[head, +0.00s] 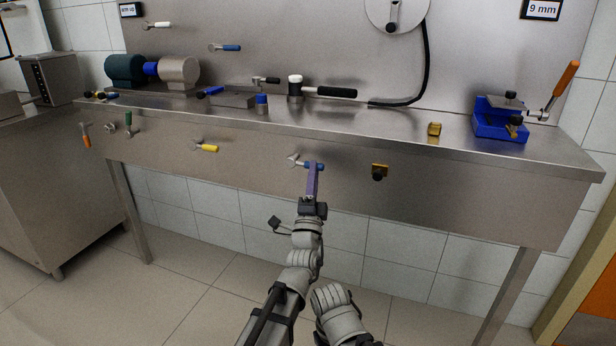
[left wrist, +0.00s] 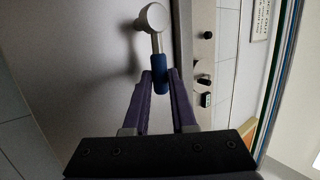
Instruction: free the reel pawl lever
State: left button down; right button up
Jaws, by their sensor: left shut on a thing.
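A lever with a blue grip and a pale metal hub (head: 294,161) sits on the front panel of the steel bench. In the left wrist view its round hub (left wrist: 152,18) and blue grip (left wrist: 161,78) show. My left gripper (head: 313,166) has its purple fingers shut on the blue grip, with the hub beyond the fingertips. No readable label shows which lever is the reel pawl lever. A pale hose reel (head: 385,12) with a black hose is on the back wall, cut off by the top edge. My right gripper is not in view.
Other levers on the front panel have yellow (head: 209,148), green (head: 128,118) and orange (head: 86,141) grips. A black knob (head: 378,173) is to the right. On the bench are a black-handled tool (head: 335,92) and a blue vise (head: 498,127). The floor in front is clear.

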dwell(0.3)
pick_arm(q)
jog(key=c, duration=0.7)
grip_release()
jog(key=b+v, duration=0.4)
jog(key=v, duration=0.3)
jog(key=shift+s+f, duration=0.25)
jog(key=shift+s, duration=0.05)
jog(key=shift+a, duration=0.1)
